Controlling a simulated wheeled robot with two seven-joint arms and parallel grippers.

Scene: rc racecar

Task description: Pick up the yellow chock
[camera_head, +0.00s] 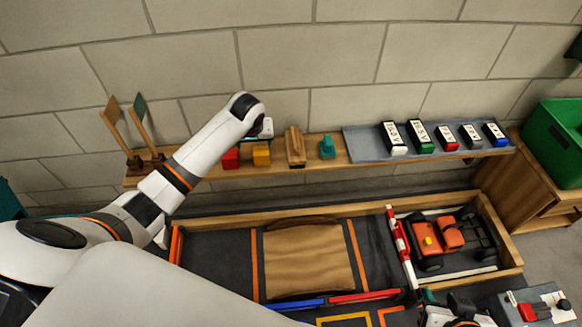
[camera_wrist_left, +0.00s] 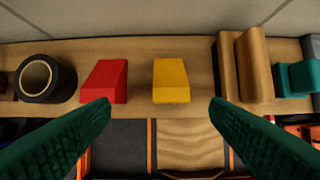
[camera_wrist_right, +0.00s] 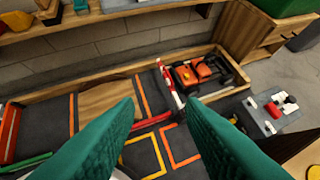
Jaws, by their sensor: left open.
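The yellow chock (camera_head: 261,155) sits on the wooden wall shelf, between a red chock (camera_head: 231,158) and brown wooden blocks (camera_head: 295,147). In the left wrist view the yellow chock (camera_wrist_left: 171,80) lies ahead, centred between the green fingertips of my left gripper (camera_wrist_left: 160,103). My left gripper is open and empty, with the chock apart from both fingers. In the head view my left arm reaches the shelf and its fingers are mostly hidden. My right gripper (camera_wrist_right: 160,103) is open and empty above the track area.
The red chock stands close left of the yellow one; a black tape roll (camera_wrist_left: 45,79) is further left. A teal object (camera_head: 327,147) is right of the wooden blocks. A green bin (camera_head: 554,140) stands far right.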

